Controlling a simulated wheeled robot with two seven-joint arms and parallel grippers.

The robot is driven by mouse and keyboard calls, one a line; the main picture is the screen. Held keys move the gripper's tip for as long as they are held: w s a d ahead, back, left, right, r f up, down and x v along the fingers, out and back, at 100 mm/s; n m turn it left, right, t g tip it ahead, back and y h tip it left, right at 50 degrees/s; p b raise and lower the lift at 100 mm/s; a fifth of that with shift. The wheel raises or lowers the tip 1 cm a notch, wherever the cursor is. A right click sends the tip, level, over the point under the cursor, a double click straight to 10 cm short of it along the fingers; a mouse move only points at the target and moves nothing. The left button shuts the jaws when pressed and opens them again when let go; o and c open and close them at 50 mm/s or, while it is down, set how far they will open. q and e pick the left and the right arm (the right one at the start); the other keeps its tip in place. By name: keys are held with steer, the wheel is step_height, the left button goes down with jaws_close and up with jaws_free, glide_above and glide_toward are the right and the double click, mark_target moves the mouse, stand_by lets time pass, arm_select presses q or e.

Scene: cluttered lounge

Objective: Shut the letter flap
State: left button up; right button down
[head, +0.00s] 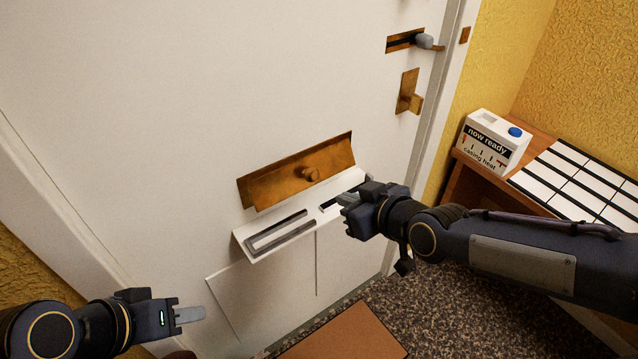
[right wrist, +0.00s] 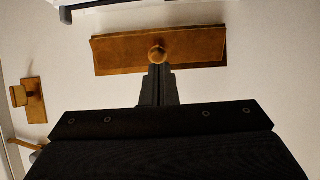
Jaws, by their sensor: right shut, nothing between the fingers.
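The letter flap (head: 305,176) is a brass plate with a round knob, set low on the white door. It seems to stand a little out from its brass backing plate; how far is hard to tell. In the right wrist view the flap (right wrist: 190,48) is near the top, with its knob above my fingers in the picture. My right gripper (head: 345,202) is shut and empty, just right of and below the flap; its fingers (right wrist: 157,80) point toward the knob, and contact cannot be judged. My left gripper (head: 190,315) is low at the left, away from the flap; its finger opening is not clear.
A white box (head: 240,238) with slots in its top sits on the door below the flap. A door handle (head: 425,41) and brass lock (head: 408,95) are upper right. A wooden table (head: 470,175) with a white carton (head: 493,143) stands right. A brown mat (head: 345,335) lies below.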

mark_target(308, 186)
steer(key=p+x, duration=0.1)
steer(key=x, duration=1.2)
steer(key=shift+f, duration=0.15)
steer(key=f+t+b, duration=0.1)
steer(key=b, duration=0.4)
steer(key=f+y+b, duration=0.1)
steer(key=b, duration=0.4)
steer(key=shift+w+a+f+t, duration=0.25)
steer(key=shift+w+t, duration=0.1)
steer(key=shift+t, duration=0.05)
steer(key=t+y+b, duration=0.1)
steer(key=b, duration=0.5)
steer(key=w+a+t+y+b, duration=0.1)
steer(key=b, duration=0.5)
steer(key=shift+w+f+t, duration=0.2)
steer(key=shift+t, duration=0.2)
steer(key=shift+w+a+r+b, duration=0.1)
steer(key=shift+w+r+b, duration=0.05)
steer(key=shift+b, duration=0.75)
steer(key=shift+r, duration=0.15)
